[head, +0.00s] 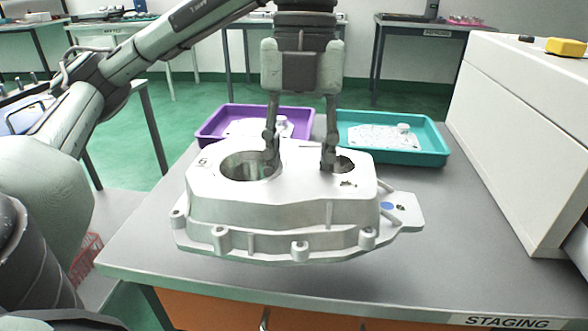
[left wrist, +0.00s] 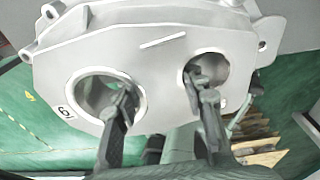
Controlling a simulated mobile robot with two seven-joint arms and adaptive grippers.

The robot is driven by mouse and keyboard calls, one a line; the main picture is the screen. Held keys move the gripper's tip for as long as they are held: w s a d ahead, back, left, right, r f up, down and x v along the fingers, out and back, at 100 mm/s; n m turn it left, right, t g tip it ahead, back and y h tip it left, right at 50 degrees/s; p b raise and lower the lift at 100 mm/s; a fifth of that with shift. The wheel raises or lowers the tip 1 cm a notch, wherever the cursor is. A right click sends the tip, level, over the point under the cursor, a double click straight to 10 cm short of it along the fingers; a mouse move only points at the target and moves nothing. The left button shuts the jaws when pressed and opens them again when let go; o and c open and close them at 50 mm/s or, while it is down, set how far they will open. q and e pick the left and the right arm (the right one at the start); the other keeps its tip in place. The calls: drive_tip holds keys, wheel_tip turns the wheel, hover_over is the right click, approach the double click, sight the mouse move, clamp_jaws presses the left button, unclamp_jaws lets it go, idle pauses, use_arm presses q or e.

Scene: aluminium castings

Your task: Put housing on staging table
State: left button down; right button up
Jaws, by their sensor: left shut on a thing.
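The housing (head: 285,213) is a silver-grey casting with a flat top, two round holes, bolt lugs and a side tab with a blue dot. It is level in the head view, at the near side of the grey staging table (head: 440,255). I cannot tell whether it touches the table top. My left gripper (head: 299,160) comes down from above with one finger in each hole and is shut on the housing. The left wrist view shows the housing (left wrist: 150,45) close up with the fingers (left wrist: 160,92) in its holes. My right gripper is not in view.
A purple tray (head: 208,132) and a teal tray (head: 435,152), each with pale parts, lie behind the housing. A large white box-shaped unit (head: 515,135) stands at the right. The table's right front area is clear. A label reading STAGING (head: 506,322) is on the front edge.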

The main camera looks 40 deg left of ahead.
use_arm(q)
drive_tip(key=w+f, duration=0.1)
drive_tip(key=w, duration=0.1)
drive_tip(key=w+a+f, duration=0.1)
drive_tip(key=w, duration=0.1)
drive_tip(key=w+f, duration=0.2)
drive_tip(key=shift+w+a+b, duration=0.25)
drive_tip(key=shift+w+b, duration=0.05)
drive_tip(key=shift+b, duration=0.05)
drive_tip(key=shift+w+a+f, duration=0.1)
drive_tip(key=shift+w+f, duration=0.1)
drive_tip(key=shift+w, duration=0.1)
drive_tip(key=shift+f, duration=1.95)
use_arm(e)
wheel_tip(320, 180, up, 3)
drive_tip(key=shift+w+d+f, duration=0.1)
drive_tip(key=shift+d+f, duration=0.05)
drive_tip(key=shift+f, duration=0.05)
use_arm(q)
drive_tip(key=shift+f, duration=0.1)
drive_tip(key=c, duration=1.3)
unclamp_jaws()
drive_tip(key=shift+f, duration=0.1)
drive_tip(key=o, duration=0.4)
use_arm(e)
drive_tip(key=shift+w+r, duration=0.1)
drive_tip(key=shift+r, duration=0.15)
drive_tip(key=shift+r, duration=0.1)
